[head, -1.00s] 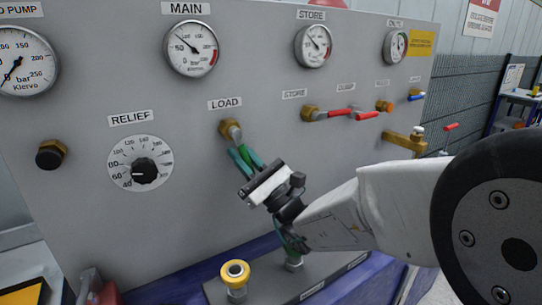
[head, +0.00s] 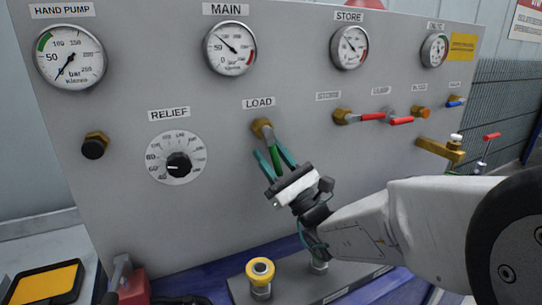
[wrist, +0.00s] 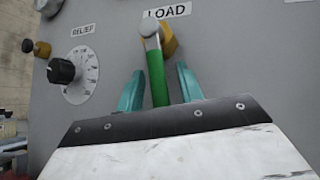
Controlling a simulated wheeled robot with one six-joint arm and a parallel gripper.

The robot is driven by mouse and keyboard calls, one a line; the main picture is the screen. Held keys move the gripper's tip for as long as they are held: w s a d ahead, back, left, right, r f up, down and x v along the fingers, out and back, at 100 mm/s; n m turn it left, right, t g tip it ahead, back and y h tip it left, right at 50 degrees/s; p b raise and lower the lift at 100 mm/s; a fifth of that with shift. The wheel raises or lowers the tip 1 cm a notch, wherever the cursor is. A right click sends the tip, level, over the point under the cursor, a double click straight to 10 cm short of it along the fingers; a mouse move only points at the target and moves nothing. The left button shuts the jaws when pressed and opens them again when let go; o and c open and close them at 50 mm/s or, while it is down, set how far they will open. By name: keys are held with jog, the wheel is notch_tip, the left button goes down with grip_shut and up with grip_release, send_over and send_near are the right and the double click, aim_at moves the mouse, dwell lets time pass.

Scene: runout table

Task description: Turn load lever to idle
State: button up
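The load lever (head: 274,150) is a green handle on a brass valve under the LOAD label (head: 259,103), and it points down and slightly right. In the wrist view the green lever (wrist: 156,78) rises between two teal fingers. My gripper (head: 273,160) has its fingers on both sides of the lever. In the wrist view a gap shows between each finger and the handle, so my gripper (wrist: 158,88) is open around it. The lower end of the handle is hidden by my gripper.
The RELIEF knob (head: 178,164) is left of the lever. Red-handled valves (head: 372,116) are to the right, with gauges (head: 230,48) above. Below stand a yellow-topped fitting (head: 260,270) and a red block (head: 133,289).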

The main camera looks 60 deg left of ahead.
jog(key=shift+w+d+f, duration=0.15)
jog(key=shift+d+f, duration=0.2)
jog(key=shift+f, duration=0.05)
jog(key=w+d, duration=0.3)
jog(key=d, duration=0.8)
jog(key=shift+w+d, duration=0.25)
jog(key=shift+w, duration=0.15)
